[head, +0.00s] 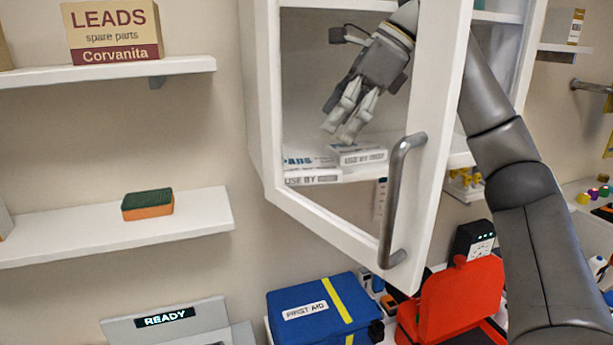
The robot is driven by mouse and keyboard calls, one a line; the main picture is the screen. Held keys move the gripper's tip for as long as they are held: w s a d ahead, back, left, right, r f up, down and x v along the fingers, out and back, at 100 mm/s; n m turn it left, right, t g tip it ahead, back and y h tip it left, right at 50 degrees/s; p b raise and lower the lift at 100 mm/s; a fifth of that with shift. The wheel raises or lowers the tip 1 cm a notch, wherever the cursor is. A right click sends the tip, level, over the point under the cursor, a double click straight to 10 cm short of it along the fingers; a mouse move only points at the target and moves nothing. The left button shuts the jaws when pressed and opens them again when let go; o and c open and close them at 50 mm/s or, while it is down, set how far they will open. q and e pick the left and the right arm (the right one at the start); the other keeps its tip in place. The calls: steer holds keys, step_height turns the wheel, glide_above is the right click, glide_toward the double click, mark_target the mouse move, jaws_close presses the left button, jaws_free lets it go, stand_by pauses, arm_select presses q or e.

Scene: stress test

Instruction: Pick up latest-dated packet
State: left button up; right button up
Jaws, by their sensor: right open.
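Two white packets marked "USE BY" lie on the lower shelf of a white wall cabinet. The left packet (313,177) is nearer the shelf's front, and the right packet (360,155) lies beside it to the right. Their dates are too blurred to read. My right gripper (344,132) is inside the cabinet, seen through the door's pane. Its fingers point down, apart and empty, a little above the packets. My left gripper is out of view.
The cabinet door (440,130) stands open with a metal handle (392,200), and my right arm passes behind it. Below are a blue first aid bag (310,318) and a red object (460,300). Left shelves hold a LEADS box (113,30) and a sponge (148,205).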

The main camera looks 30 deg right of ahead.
steer(key=x, duration=0.2)
steer(key=shift+w+a+f, duration=0.1)
steer(key=shift+w+f, duration=0.1)
steer(key=shift+f, duration=0.05)
steer(key=shift+a+f, duration=0.25)
steer(key=shift+f, duration=0.15)
steer(key=p+x, duration=0.1)
steer(key=x, duration=0.2)
steer(key=shift+s+f+p, duration=0.15)
steer(key=shift+p, duration=0.2)
steer(key=shift+w+a+f, duration=0.25)
steer(key=shift+f, duration=0.2)
steer(key=shift+s, duration=0.1)
steer(key=c, duration=1.3)
